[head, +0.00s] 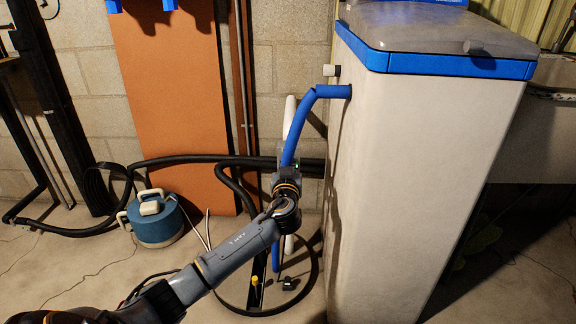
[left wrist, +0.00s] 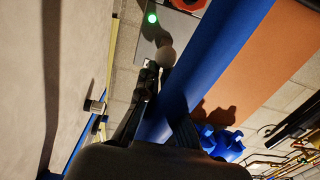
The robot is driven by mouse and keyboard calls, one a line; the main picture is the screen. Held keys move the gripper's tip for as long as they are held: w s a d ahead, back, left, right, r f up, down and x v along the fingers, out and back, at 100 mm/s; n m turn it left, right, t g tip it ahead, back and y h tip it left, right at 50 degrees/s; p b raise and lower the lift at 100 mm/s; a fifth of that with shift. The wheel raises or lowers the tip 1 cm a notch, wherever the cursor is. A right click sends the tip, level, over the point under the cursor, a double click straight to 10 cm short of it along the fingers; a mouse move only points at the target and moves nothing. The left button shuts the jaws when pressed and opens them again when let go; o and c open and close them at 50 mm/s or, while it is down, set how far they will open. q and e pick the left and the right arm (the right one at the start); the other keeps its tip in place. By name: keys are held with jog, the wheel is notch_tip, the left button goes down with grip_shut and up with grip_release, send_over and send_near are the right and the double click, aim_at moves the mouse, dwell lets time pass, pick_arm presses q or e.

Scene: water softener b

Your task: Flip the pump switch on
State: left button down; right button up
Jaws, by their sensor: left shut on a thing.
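The pump switch (left wrist: 165,57) shows in the left wrist view as a short lever with a round grey tip on a grey box (left wrist: 178,22). My right gripper is out of view.
The tall white softener cabinet (head: 430,150) stands close on the right. An orange board (head: 175,110) leans on the block wall behind. A blue canister (head: 155,220) and black hoses (head: 205,159) are at left. A red knob (left wrist: 192,4) sits on the box.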

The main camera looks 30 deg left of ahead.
pick_arm(q)
jog(key=shift+f, duration=0.15)
jog(key=shift+r, duration=0.4)
jog(key=c, duration=1.6)
grip_release()
jog(key=v, duration=1.2)
